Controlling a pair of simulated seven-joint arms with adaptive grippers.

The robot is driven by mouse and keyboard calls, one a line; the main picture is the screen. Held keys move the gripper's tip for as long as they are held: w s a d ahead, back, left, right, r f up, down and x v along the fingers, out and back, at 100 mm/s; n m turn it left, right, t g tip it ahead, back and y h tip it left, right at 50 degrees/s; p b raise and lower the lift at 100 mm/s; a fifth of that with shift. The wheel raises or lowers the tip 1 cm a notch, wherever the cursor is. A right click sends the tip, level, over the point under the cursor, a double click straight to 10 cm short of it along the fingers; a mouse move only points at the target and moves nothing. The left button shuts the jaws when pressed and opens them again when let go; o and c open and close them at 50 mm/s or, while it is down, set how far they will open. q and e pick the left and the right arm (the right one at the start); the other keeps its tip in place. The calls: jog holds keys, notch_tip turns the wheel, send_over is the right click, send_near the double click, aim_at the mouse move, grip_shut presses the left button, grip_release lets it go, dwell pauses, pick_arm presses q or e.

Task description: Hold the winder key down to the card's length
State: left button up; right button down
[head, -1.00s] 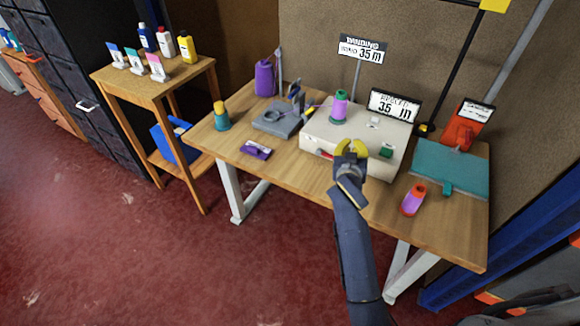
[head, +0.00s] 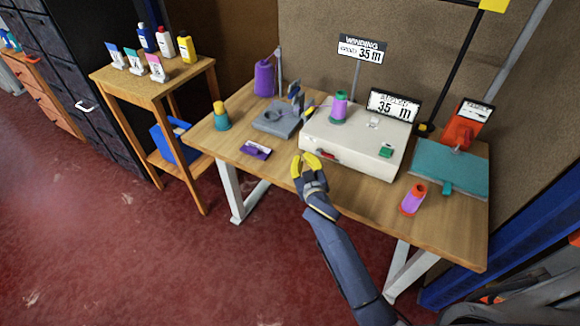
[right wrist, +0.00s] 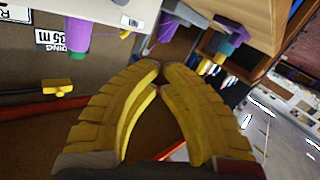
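The winder (head: 355,145) is a cream box on the table, with a green and purple spool (head: 339,107) on top. A red key (head: 327,154) is low at its front left, and a green button (head: 386,151) is at its front right; which is the winder key I cannot tell. The counter (head: 392,105) behind it reads 35 m, and the card (head: 362,49) on a post also reads 35 m. My right gripper (head: 305,157) is at the box's front-left corner, touching neither control. Its yellow fingertips meet (right wrist: 162,66), with nothing between them. My left gripper is out of view.
On the table (head: 270,172) are a purple card (head: 256,150), a grey stand (head: 277,119), a teal board (head: 450,168) and a purple-orange bottle (head: 413,199). A side table (head: 150,88) with bottles stands at the left. The floor in front is clear.

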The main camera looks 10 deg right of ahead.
jog(key=shift+s+a+f+n+y, duration=0.1)
jog(key=shift+a+f+n+y, duration=0.4)
jog(key=shift+a, duration=0.3)
jog(key=shift+a+f+n+y, duration=0.3)
jog(key=shift+a+f, duration=0.25)
jog(key=shift+a, duration=0.25)
